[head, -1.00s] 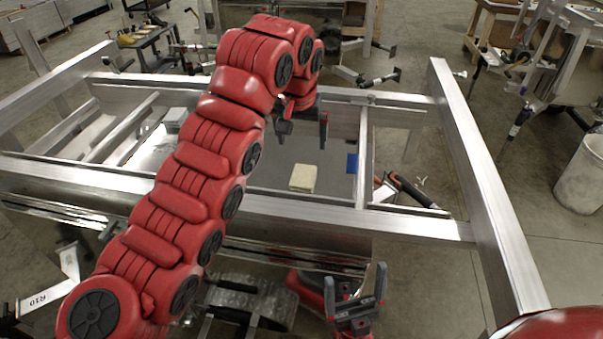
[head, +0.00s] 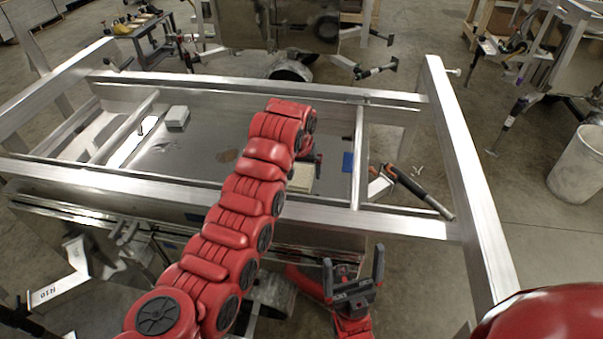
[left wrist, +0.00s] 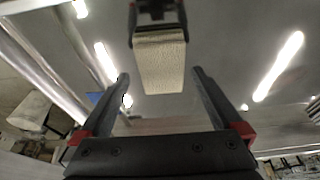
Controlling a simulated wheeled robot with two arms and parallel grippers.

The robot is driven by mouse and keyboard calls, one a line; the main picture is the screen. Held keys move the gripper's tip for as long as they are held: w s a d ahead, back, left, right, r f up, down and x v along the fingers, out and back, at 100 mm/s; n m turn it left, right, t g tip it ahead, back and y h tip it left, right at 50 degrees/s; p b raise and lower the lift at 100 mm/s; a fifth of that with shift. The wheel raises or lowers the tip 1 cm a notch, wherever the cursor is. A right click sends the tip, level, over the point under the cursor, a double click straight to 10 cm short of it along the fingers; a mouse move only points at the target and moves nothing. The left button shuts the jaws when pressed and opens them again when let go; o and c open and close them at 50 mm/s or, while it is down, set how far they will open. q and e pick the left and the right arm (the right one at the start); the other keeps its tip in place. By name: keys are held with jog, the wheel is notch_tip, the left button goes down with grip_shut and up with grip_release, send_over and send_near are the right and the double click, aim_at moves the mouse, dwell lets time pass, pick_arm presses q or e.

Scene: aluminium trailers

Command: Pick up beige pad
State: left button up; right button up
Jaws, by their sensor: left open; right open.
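The beige pad (head: 302,179) lies on the shiny metal sheet inside the trailer frame, partly hidden by my left arm in the head view. In the left wrist view the pad (left wrist: 161,65) shows ahead, between the directions of the two fingers, with a dark shape at its upper end that may be a reflection. My left gripper (head: 315,162) is near the pad, mostly hidden behind its arm. In the left wrist view its fingers (left wrist: 160,76) are apart with nothing gripped. My right gripper (head: 353,264) is open and empty, in front of the trailer's near rail.
A small blue block (head: 348,162) lies right of the pad, close to a crossbar (head: 361,150). A grey box (head: 177,116) sits further left on the sheet. The near rail (head: 150,190) runs below my left arm. An orange and black tool (head: 418,192) lies at the right.

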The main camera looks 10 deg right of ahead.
aim_at(301, 176)
pick_arm(q)
jog(key=shift+p+x, duration=0.5)
jog(key=shift+x, duration=0.8)
jog(key=shift+f, duration=0.1)
jog(key=shift+f+b, duration=0.25)
jog(key=shift+b, duration=0.35)
jog(key=shift+c, duration=0.3)
jog(key=c, duration=1.1)
jog(key=shift+r, duration=0.1)
